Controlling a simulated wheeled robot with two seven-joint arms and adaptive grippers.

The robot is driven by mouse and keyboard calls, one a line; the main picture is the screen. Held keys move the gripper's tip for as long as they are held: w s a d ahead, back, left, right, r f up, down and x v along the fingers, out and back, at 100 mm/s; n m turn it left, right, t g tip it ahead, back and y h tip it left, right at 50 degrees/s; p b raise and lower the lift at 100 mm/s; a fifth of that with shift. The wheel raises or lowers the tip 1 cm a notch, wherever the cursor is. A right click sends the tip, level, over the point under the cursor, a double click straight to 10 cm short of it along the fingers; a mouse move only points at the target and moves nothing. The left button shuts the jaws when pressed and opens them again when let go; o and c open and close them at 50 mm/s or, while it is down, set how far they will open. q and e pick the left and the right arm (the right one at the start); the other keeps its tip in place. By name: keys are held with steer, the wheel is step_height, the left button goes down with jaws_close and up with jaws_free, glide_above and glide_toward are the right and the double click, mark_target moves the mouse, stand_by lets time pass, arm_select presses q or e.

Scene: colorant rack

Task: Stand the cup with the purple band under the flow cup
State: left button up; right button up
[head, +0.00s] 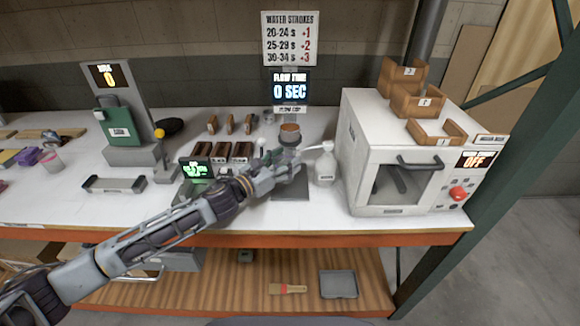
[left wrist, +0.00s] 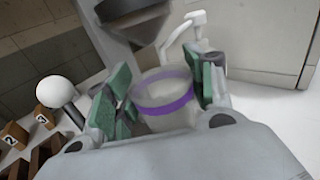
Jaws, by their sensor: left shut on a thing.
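My left gripper (head: 278,169) reaches from the left to the front of the flow cup (head: 290,133). In the left wrist view my left gripper (left wrist: 162,100) is shut on a translucent cup with a purple band (left wrist: 165,105), which looks upright between the green pads. The dark underside of the flow cup (left wrist: 135,18) shows above and beyond the held cup. In the head view the gripper hides most of the held cup. A dark base plate (head: 290,188) lies below on the bench. I cannot tell whether the cup touches it. My right gripper is not in view.
A white spray bottle (head: 325,165) stands close to the right of the gripper, beside a large white oven (head: 385,150).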

arm_select(q)
steer(key=shift+x, duration=0.9)
steer(key=shift+w+d, duration=0.1)
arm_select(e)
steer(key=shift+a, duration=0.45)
arm_select(q)
steer(key=shift+f, duration=0.1)
